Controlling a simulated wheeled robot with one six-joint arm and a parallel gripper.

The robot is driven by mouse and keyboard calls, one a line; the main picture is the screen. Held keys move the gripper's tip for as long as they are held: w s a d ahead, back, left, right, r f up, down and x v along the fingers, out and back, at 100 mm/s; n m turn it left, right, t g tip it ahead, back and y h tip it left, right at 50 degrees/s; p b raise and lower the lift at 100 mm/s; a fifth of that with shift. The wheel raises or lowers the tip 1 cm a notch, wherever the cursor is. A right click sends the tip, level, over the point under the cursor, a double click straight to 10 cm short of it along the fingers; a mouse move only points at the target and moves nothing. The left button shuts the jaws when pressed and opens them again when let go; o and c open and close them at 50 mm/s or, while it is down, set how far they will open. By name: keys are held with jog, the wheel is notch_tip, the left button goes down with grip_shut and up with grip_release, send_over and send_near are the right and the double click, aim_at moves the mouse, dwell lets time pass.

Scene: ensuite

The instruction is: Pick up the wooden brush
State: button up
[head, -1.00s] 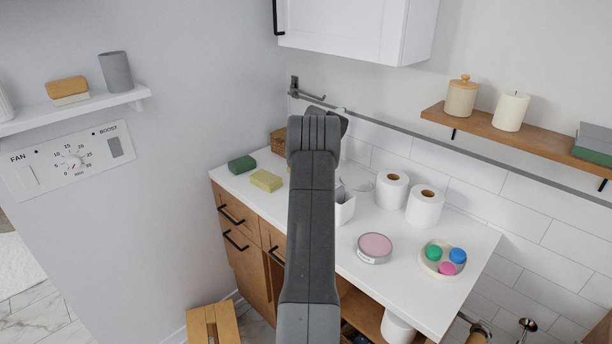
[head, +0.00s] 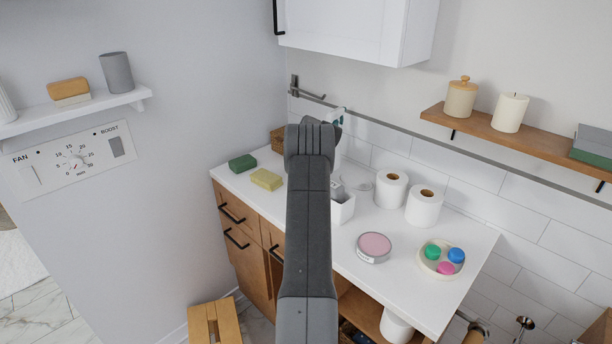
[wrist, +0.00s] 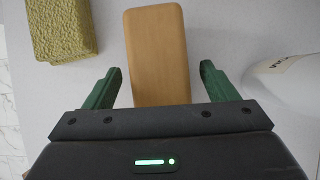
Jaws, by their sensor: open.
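The wooden brush (wrist: 157,50) shows in the wrist view as a tan, round-cornered wooden block on the white counter. Only its top shows, so I cannot see any bristles. My gripper (wrist: 162,72) is open, with one green finger on each side of the block's near part. There are gaps between the fingers and the wood. The block's near end runs out of sight under the gripper body. In the head view my arm hides the brush and the fingers.
A yellow sponge (wrist: 62,28) lies left of the brush, and a white bottle (wrist: 290,85) is close on the right. The counter's front (head: 400,300) is clear.

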jog(key=shift+f, duration=0.1)
jog(key=c, duration=1.1)
jog(key=shift+c, duration=0.2)
notch_tip(320, 180, up, 11)
jog(key=shift+f+b, duration=0.15)
jog(key=shift+b, duration=0.7)
